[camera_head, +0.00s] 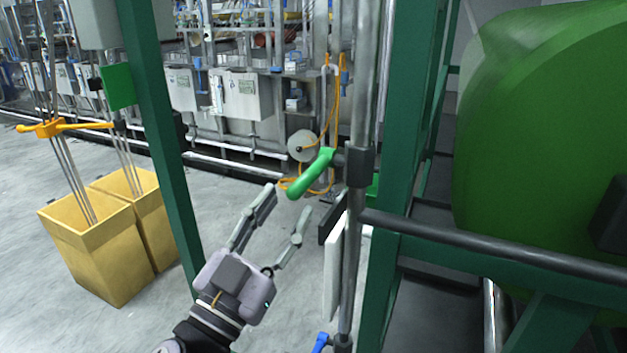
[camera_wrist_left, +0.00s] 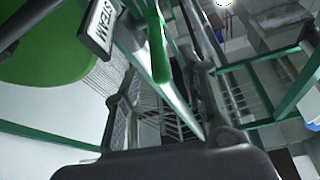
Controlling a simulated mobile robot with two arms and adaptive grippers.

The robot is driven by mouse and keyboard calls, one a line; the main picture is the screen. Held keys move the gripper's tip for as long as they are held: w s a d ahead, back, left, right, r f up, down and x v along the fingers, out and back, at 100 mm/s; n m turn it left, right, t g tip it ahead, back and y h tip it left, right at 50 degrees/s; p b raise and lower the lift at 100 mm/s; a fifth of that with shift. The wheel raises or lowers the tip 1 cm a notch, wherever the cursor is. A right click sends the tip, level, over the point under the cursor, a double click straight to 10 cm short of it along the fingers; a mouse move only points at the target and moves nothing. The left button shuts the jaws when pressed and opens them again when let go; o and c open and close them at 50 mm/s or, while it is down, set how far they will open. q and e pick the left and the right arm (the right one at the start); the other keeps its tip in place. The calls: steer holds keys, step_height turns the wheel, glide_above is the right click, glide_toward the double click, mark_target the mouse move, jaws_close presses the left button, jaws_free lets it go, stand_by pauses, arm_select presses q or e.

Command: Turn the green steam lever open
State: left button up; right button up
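The green steam lever (camera_head: 311,174) sticks out down and to the left from a dark fitting on a vertical grey pipe (camera_head: 361,120) in the head view. It also shows in the left wrist view (camera_wrist_left: 158,48), beside a white plate (camera_wrist_left: 101,24) reading STEAM. My left gripper (camera_head: 286,202) is open, its two fingers spread and pointing up toward the lever's free end. In the head view that end lies just beyond the gap between the fingertips. I see no grip on the lever, and depth is hard to judge. My right gripper is not in view.
A green frame post (camera_head: 160,130) stands left of the gripper. A horizontal grey pipe (camera_head: 490,245) and a large green tank (camera_head: 545,140) are at the right. Two yellow bins (camera_head: 100,255) stand on the floor at left. A blue handle (camera_head: 320,343) is low on the pipe.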

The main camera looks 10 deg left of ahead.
mark_target(313, 169)
arm_select(q)
steer(key=p+x, duration=0.2)
steer(key=x, duration=0.6)
steer(key=shift+w+d+r+p, duration=0.1)
steer(key=shift+d+r+p, duration=0.1)
steer(key=shift+p, duration=0.15)
steer(key=shift+w+d+r, duration=0.1)
steer(key=shift+w+d, duration=0.05)
steer(key=shift+w, duration=0.3)
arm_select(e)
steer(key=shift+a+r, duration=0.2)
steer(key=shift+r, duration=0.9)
arm_select(q)
steer(key=shift+c, duration=0.4)
jaws_close()
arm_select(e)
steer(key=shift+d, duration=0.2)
